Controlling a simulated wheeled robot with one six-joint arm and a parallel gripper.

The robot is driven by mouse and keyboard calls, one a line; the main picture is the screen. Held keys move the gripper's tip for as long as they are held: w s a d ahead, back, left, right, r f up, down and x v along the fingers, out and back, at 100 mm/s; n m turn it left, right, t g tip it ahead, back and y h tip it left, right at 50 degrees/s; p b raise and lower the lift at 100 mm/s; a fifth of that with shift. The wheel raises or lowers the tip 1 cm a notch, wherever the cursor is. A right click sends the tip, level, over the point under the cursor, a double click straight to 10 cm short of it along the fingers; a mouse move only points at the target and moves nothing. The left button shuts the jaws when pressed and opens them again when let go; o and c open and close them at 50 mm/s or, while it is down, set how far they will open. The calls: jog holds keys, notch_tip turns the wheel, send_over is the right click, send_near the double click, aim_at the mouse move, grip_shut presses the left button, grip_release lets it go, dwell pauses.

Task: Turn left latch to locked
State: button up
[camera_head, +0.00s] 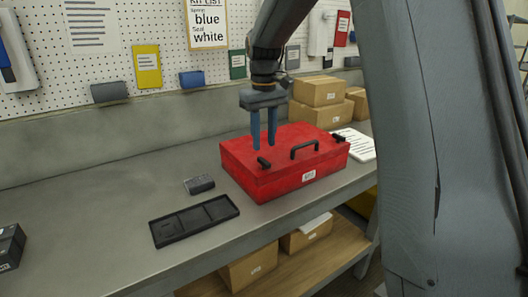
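A red case (285,185) with its lid closed stands on the grey workbench. The left latch (263,162) is a small black piece at the front left of the lid. Its exact turn is too small to read. The right latch (338,138) is a similar black piece at the front right. A black handle (304,149) lies between them. My gripper (263,147) points down over the left part of the lid, with its blue fingers apart and nothing visible between them. The fingertips appear just above or behind the left latch; I cannot tell whether they touch the lid.
A black tray (194,232) and a small grey block (199,184) lie left of the case. Cardboard boxes (318,91) stand behind it, and a printed sheet (357,144) lies to the right. The bench's left part is mostly clear.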

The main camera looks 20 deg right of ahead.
aim_at(264, 160)
jog(key=shift+f+p, duration=0.75)
jog(key=shift+f, duration=2)
grip_shut()
